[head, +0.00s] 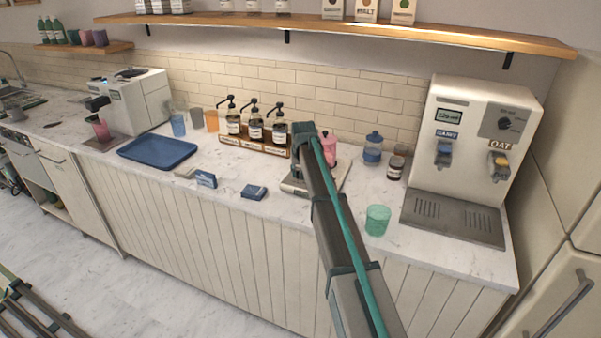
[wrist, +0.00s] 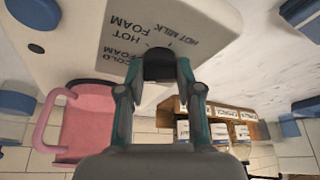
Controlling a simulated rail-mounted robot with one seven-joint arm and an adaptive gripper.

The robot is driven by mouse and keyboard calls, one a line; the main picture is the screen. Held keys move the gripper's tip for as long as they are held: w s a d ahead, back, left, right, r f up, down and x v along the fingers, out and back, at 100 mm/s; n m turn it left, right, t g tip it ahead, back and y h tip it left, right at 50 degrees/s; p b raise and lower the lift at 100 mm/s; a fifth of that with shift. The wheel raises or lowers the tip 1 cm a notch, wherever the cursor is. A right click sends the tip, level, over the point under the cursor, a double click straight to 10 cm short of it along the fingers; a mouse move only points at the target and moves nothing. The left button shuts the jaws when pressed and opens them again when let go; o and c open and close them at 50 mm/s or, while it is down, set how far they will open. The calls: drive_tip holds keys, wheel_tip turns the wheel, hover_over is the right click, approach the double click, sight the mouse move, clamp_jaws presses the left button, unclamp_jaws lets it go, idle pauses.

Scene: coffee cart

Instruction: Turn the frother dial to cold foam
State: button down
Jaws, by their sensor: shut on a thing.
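The frother is a pale base (head: 343,176) with a pink jug (head: 330,150) on it, right of the syrup bottles in the head view. The wrist view shows its panel (wrist: 115,28) with the labels HOT MILK, HOT FOAM and COLD FOAM. The jug (wrist: 88,120) is at the left there. A dark dial (wrist: 158,56) is by the labels. My gripper (wrist: 158,78) is shut on the dial, one finger on each side. The fingers hide part of the dial, and I cannot tell which label it points to. In the head view my arm hides the dial.
Syrup pump bottles (head: 254,127) stand in a wooden rack left of the frother. A green cup (head: 377,220), a blue-lidded jar (head: 373,148) and a drink dispenser (head: 470,130) are to the right.

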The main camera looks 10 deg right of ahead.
idle(0.3)
drive_tip(key=c, duration=0.8)
unclamp_jaws()
drive_tip(key=shift+r, duration=0.1)
drive_tip(key=v, duration=1.1)
drive_tip(key=shift+s+r, duration=0.15)
drive_tip(key=shift+r, duration=0.25)
